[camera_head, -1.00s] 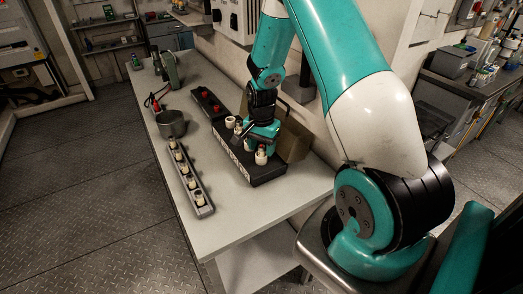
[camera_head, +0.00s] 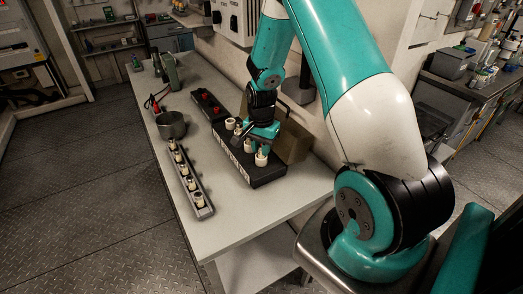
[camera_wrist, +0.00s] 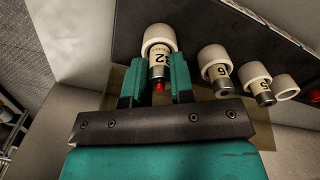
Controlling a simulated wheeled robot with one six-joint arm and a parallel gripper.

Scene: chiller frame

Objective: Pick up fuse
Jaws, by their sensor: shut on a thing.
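My gripper (camera_head: 262,139) is over the black fuse block (camera_head: 268,175) on the table. In the wrist view, my gripper (camera_wrist: 156,80) is shut on a fuse (camera_wrist: 159,57) with a pale printed label and a red tip. A white round collar or cap sits at the fuse's far end, against the dark block (camera_wrist: 190,25). I cannot tell whether the fuse is still seated. Several other fuses with white ends stand in a row to the right, one nearby (camera_wrist: 215,68). In the head view, my fingers partly hide the row.
A grey rack (camera_head: 206,210) of several fuses lies along the table's left side. A metal pot (camera_head: 171,126) stands behind it. A dark block with red knobs (camera_head: 207,104) is behind the fuse block. A brown panel (camera_head: 291,141) stands close on the right. The front table is clear.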

